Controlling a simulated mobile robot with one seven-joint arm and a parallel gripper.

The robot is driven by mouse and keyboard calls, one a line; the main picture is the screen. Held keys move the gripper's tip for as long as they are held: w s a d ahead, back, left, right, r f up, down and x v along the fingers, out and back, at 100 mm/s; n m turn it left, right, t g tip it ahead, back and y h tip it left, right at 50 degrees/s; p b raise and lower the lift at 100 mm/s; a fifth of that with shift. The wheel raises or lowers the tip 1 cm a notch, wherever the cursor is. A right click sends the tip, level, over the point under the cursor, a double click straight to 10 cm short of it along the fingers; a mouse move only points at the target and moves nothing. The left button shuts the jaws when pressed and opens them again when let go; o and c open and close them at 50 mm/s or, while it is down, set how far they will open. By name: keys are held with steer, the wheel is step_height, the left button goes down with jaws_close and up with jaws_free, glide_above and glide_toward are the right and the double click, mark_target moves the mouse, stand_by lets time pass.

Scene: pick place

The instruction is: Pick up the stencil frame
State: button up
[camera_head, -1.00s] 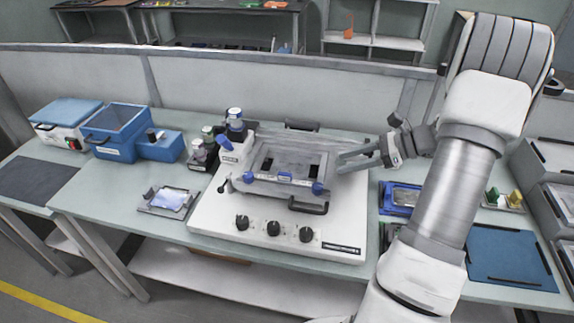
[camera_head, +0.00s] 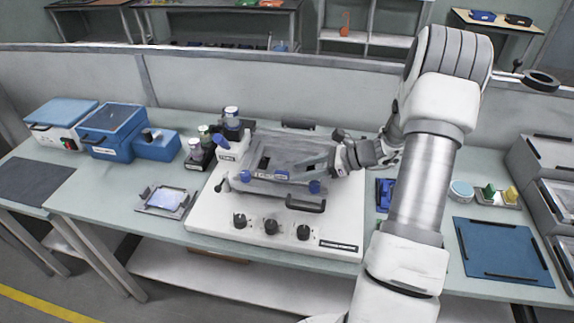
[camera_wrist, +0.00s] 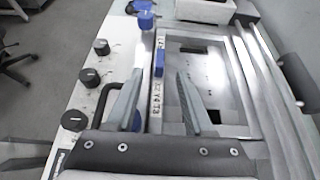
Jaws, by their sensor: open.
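The stencil frame (camera_head: 290,143) is a grey rectangular frame lying on a white printer base (camera_head: 215,222). In the wrist view the stencil frame (camera_wrist: 157,100) shows a long side bar with black lettering, and dark openings in its plate. My gripper (camera_head: 332,160) is at the right end of the frame in the head view. In the wrist view my gripper (camera_wrist: 162,60) is open, with one finger on each side of the lettered bar. I cannot tell whether the fingers touch it. My wrist hides the frame's right end in the head view.
Blue knobs (camera_head: 314,187) stand along the frame's front edge, with a black handle (camera_head: 306,205) before them. Bottles (camera_head: 232,122) stand at its back left. A tray (camera_head: 165,199) lies to the left and a blue mat (camera_head: 503,252) to the right. A low grey partition runs behind.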

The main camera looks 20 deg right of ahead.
mark_target(284, 172)
steer(key=x, duration=0.3)
steer(key=shift+w+a+r, duration=0.15)
steer(key=shift+w+a, duration=0.1)
steer(key=shift+a, duration=0.25)
steer(key=shift+w+a+f, duration=0.25)
jaws_close()
steer(key=shift+r, duration=0.1)
stand_by(0.6)
